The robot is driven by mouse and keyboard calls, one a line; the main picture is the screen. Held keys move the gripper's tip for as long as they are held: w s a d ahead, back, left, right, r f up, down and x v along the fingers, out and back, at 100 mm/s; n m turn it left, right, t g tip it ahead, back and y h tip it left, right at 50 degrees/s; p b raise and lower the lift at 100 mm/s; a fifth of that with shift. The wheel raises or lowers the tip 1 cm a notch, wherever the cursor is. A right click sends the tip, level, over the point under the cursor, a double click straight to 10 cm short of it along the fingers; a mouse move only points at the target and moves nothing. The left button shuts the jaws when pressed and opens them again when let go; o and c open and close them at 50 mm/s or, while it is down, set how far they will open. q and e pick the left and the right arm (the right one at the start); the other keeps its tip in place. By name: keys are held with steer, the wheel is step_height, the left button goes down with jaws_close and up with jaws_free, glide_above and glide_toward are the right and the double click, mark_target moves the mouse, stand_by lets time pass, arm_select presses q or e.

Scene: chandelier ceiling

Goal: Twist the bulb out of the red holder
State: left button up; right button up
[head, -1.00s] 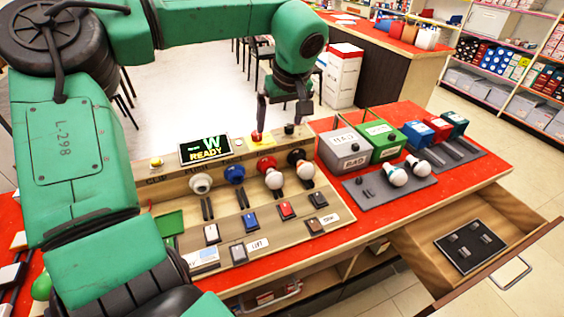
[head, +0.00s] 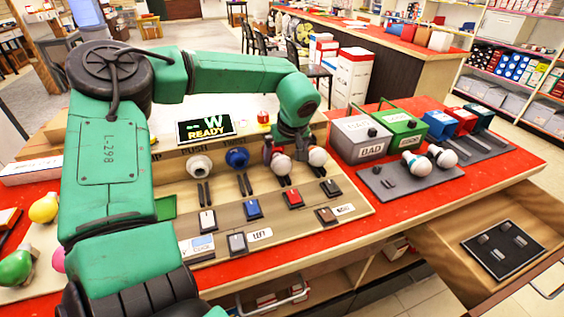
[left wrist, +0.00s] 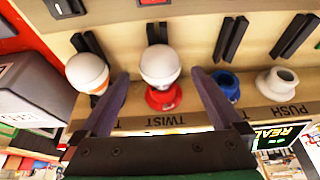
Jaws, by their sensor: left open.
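The red holder (left wrist: 163,98) sits on the wooden test board, with a white round bulb (left wrist: 160,65) in it. In the head view the same bulb (head: 281,164) shows below my left gripper (head: 290,150), which partly hides the holder. In the left wrist view my left gripper (left wrist: 160,74) is open, with one finger on each side of the bulb and holder. Gaps show between the fingers and the bulb. My right gripper is not in view.
A second white bulb (head: 318,156) stands close beside, to the right. The blue holder (head: 237,158) and the white holder (head: 200,166) are empty, to the left. A screen reading READY (head: 206,129) stands behind. Grey and green bins (head: 362,138) are at the right.

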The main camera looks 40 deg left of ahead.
mark_target(279, 161)
arm_select(q)
steer(key=x, duration=0.4)
steer(key=shift+a+f, duration=0.1)
steer(key=shift+f, duration=0.2)
steer(key=c, duration=1.3)
steer(key=shift+t+h+b, duration=0.3)
steer(key=shift+t+h, duration=0.1)
steer(key=shift+t, duration=0.4)
steer(key=shift+s, duration=0.1)
steer(key=shift+r+n+t+h, duration=0.1)
steer(key=shift+n+t+h, duration=0.2)
steer(key=shift+t, duration=0.2)
steer(key=shift+p, duration=0.45)
steer(key=shift+t, duration=0.5)
